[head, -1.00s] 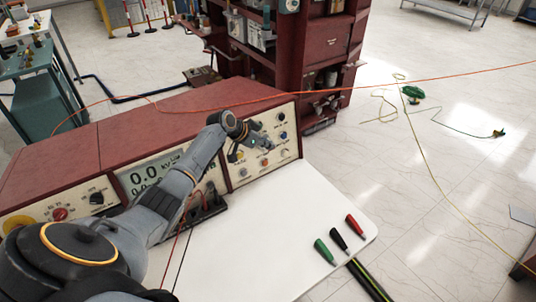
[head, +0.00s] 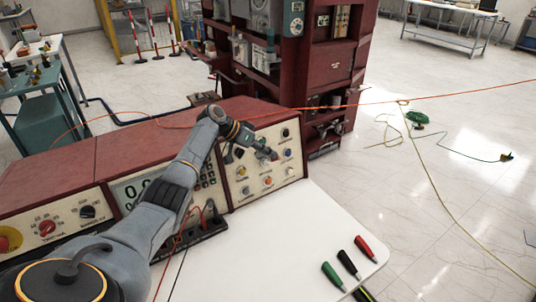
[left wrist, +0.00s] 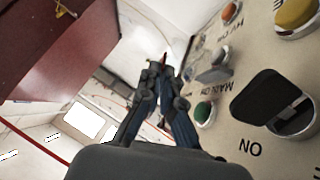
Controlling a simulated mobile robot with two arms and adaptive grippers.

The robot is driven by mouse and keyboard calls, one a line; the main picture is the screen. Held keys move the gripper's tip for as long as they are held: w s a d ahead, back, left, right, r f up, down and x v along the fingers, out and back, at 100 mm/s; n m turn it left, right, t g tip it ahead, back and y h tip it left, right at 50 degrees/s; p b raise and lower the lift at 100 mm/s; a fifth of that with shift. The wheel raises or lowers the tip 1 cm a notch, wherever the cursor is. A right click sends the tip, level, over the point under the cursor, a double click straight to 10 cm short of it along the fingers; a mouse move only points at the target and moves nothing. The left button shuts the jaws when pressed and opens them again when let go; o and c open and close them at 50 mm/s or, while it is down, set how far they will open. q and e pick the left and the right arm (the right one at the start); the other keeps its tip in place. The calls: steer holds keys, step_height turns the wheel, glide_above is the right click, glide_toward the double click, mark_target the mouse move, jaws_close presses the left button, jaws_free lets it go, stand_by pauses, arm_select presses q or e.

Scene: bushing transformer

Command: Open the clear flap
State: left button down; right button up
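My left gripper (head: 266,153) is in front of the right-hand control panel (head: 242,192) of the red console, among its buttons and knobs. In the left wrist view its two fingers (left wrist: 163,78) are close together, with nothing clearly held between them. A green button (left wrist: 204,112) is just right of the fingers. A black flat-handled switch (left wrist: 262,97) marked ON is nearer the camera. I cannot make out a clear flap in either view; the arm and gripper hide part of the panel.
The white worktop (head: 270,235) is mostly bare, with green (head: 332,276), black (head: 348,264) and red (head: 365,248) plugs near its right edge. A red shelf cabinet (head: 310,65) stands behind the console. An orange cable (head: 330,108) crosses above the floor.

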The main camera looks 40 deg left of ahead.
arm_select(q)
steer(key=c, duration=1.8)
jaws_free()
steer(key=shift+c, duration=0.2)
steer(key=shift+a+r, duration=0.1)
steer(key=v, duration=1.1)
steer(key=shift+s+a+r, duration=0.15)
steer(key=shift+s+r, duration=0.1)
